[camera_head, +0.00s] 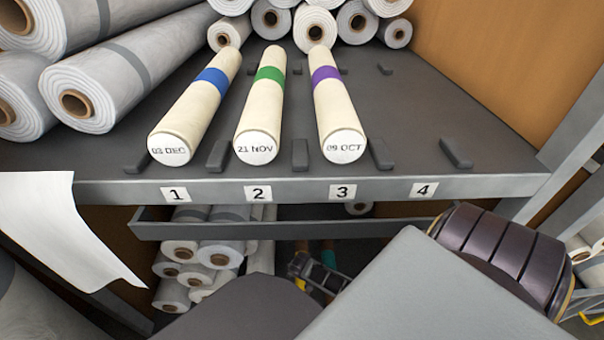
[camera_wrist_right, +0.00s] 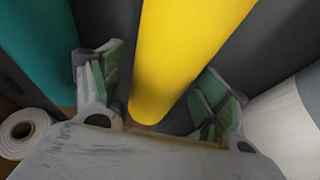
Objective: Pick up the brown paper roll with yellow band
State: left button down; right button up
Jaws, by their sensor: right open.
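In the right wrist view a roll's broad yellow band (camera_wrist_right: 185,55) runs down between the two fingers of my right gripper (camera_wrist_right: 163,88). The gripper is open, with one green-padded finger on each side of the band. A gap shows on both sides, clearer on the right. The roll's brown paper is hardly visible there; the yellow fills most of what shows. In the head view my right gripper (camera_head: 318,276) is small and partly hidden, down in the lower shelf below the slots. My left gripper is not in view.
A teal-banded roll (camera_wrist_right: 38,45) lies left of the yellow band, with a white roll (camera_wrist_right: 292,125) to the right. Above, cream rolls with blue (camera_head: 213,78), green (camera_head: 269,74) and purple (camera_head: 325,74) bands lie in slots 1 to 3. Slot 4 (camera_head: 418,150) is empty.

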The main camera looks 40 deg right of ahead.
jog(key=shift+w+f, duration=0.1)
jog(key=shift+f, duration=0.2)
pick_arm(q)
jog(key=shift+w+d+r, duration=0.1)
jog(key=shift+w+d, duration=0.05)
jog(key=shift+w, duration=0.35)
pick_arm(e)
jog(key=c, duration=1.4)
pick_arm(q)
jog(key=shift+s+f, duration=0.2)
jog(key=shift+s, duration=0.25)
